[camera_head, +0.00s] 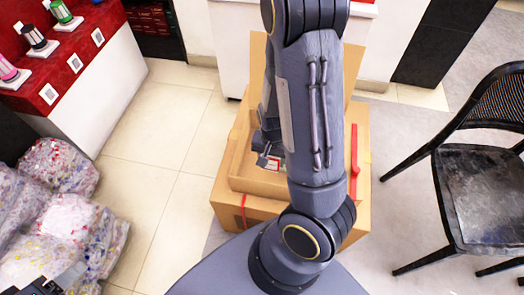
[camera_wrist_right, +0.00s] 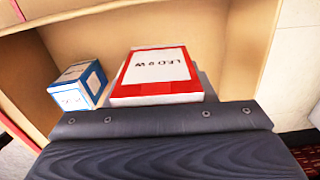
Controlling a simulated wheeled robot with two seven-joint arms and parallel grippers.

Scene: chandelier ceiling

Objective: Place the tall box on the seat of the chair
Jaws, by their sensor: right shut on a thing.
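A red and white box (camera_wrist_right: 157,72) marked LED 9W shows in the right wrist view, directly in front of my right gripper (camera_wrist_right: 195,82). The gripper is shut on it; its fingers are mostly hidden. In the head view the right gripper (camera_head: 268,146) is over the open cardboard carton (camera_head: 225,190), partly hidden by my arm. A small blue and white box (camera_wrist_right: 78,85) stands inside the carton, apart from the gripper. The black chair's bare seat (camera_head: 488,195) is at the right of the head view. A dark part at the lower left may be my left gripper (camera_head: 45,286); its jaws are unclear.
Clear bags (camera_head: 60,218) of mixed scraps lie at the left. A red-topped white counter (camera_head: 90,90) holds several small items at the upper left. Carton walls surround the right gripper. Tiled floor is free between counter and carton, and between carton and chair.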

